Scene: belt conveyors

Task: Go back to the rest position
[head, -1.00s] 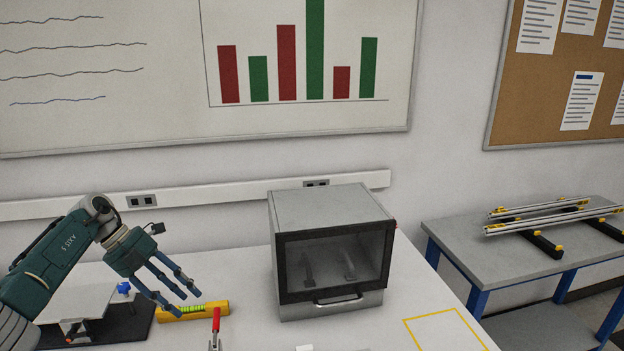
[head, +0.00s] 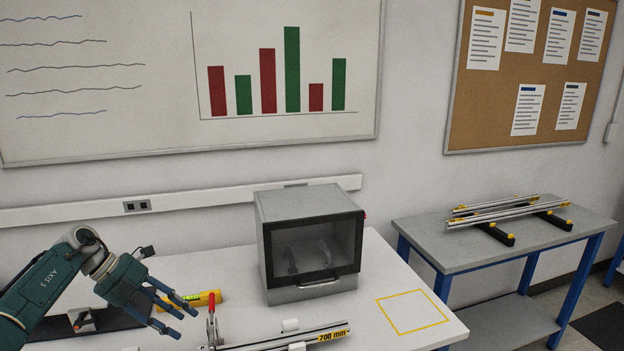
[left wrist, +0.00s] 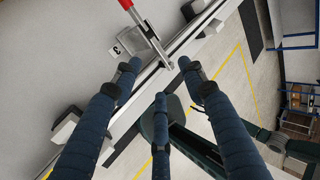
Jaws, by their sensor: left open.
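My left gripper (head: 172,305) reaches in from the left in the head view, above the white table. Its fingers are spread and nothing is between them. In the left wrist view the fingers (left wrist: 160,90) are apart, over a silver rail on the table. A red-handled toggle clamp (left wrist: 150,32) stands by that rail; it also shows in the head view (head: 212,328), just right of the fingertips. The rail (head: 300,338) carries a yellow label reading 700 mm. My right gripper is in neither view.
A grey cabinet with a glass door (head: 310,242) stands at the back of the table. A yellow level (head: 195,299) lies behind the fingers. A yellow outlined square (head: 412,331) at the right is empty. A blue-legged bench (head: 470,262) with silver rails stands further right.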

